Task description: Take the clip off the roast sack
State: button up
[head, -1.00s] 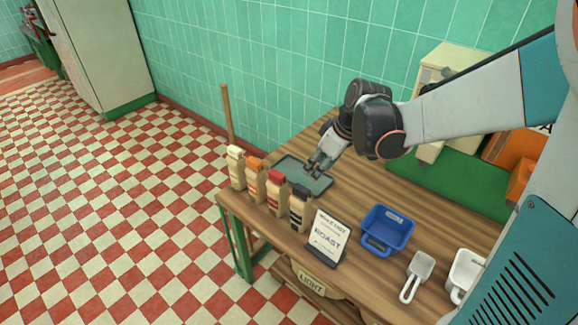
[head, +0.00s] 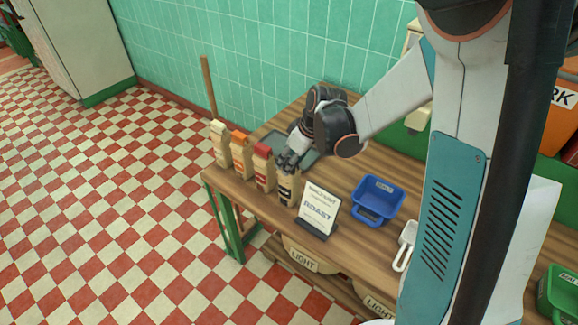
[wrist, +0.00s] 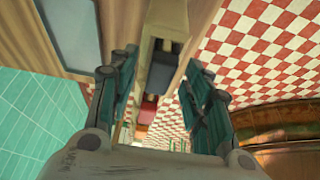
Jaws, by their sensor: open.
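Several tan paper sacks stand in a row along the table's left edge, with a white top (head: 219,130), an orange top (head: 239,142), a red top (head: 262,153) and a black top (head: 288,184). I cannot tell whether these tops are clips. My gripper (head: 287,165) is open and empty just above the black-topped sack, hiding part of it. In the wrist view my gripper (wrist: 160,78) has its fingers on either side of a tan sack with a dark band (wrist: 160,72), apart from it. A red-topped sack (wrist: 148,108) shows beyond.
A ROAST sign (head: 318,208) stands right beside the black-topped sack. A blue bin (head: 375,201) and a white scoop (head: 404,247) are farther right. A grey tray (head: 309,155) lies behind the sacks. Sacks labelled LIGHT (head: 303,260) sit below the tabletop (head: 345,245).

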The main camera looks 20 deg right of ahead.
jog(key=c, duration=0.9)
jog(key=shift+o, duration=0.2)
jog(key=shift+r, duration=0.1)
